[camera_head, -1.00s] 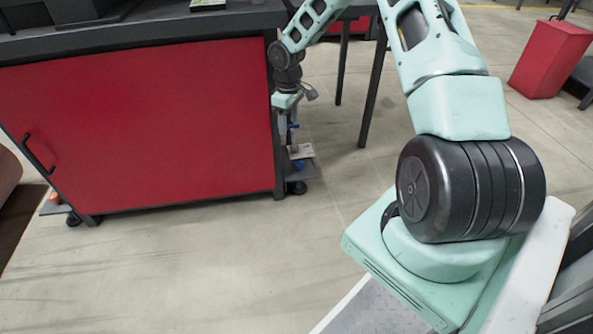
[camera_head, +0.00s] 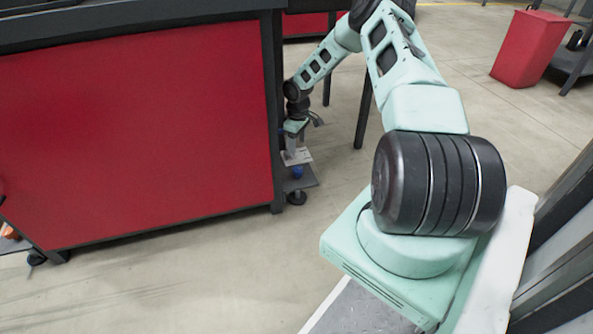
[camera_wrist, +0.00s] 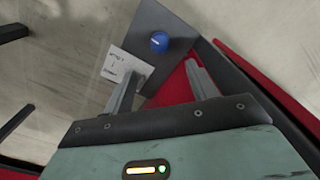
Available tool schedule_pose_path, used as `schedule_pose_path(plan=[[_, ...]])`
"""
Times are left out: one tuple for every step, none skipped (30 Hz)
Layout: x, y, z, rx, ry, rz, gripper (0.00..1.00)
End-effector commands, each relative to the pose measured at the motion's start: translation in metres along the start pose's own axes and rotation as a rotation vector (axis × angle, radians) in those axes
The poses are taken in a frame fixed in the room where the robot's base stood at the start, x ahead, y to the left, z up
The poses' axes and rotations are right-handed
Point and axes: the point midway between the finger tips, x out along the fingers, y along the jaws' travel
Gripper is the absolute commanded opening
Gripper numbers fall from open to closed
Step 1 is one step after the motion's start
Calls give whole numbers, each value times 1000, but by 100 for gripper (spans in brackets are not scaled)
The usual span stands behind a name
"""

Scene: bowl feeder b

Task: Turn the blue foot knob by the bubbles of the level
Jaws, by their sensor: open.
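The blue foot knob (camera_head: 297,172) sits on a grey plate (camera_head: 306,182) low at the cabinet's right end. In the wrist view the knob (camera_wrist: 159,42) is a round blue cap with a pale mark on top, beyond my fingertips. My gripper (camera_wrist: 166,72) is open and empty, its two fingers apart and pointing toward the knob without holding it. In the head view my gripper (camera_head: 291,152) reaches down just above the knob. A white card with dark print (camera_wrist: 122,65) lies beside the knob, partly behind one finger. I cannot make out the level's bubbles.
The red cabinet (camera_head: 135,125) with its dark frame stands close left of my gripper. A dark table leg (camera_head: 364,115) stands to the right. A red bin (camera_head: 530,47) is far off at upper right. The floor in front is clear.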

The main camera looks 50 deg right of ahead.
Motion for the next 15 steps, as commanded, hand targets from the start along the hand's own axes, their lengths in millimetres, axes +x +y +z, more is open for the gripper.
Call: schedule_pose_path(plan=[[18,-1,1,1,-1,-3,58],[24,-1,1,2,-1,-3,58],[32,0,1,2,-1,-2,58],[39,0,1,2,-1,-3,58],[45,0,1,2,0,-2,58],[53,0,0,1,0,-2,58],[60,-1,0,1,0,-3,58],[66,-1,0,1,0,-3,58],[74,-1,0,2,0,-2,58],[80,-1,0,2,0,-3,58],[85,-1,0,1,0,-2,58],[92,-1,0,1,0,-2,58],[97,-1,0,1,0,-3,58],[101,-1,0,1,0,-2,58],[106,-1,0,1,1,-1,58]])
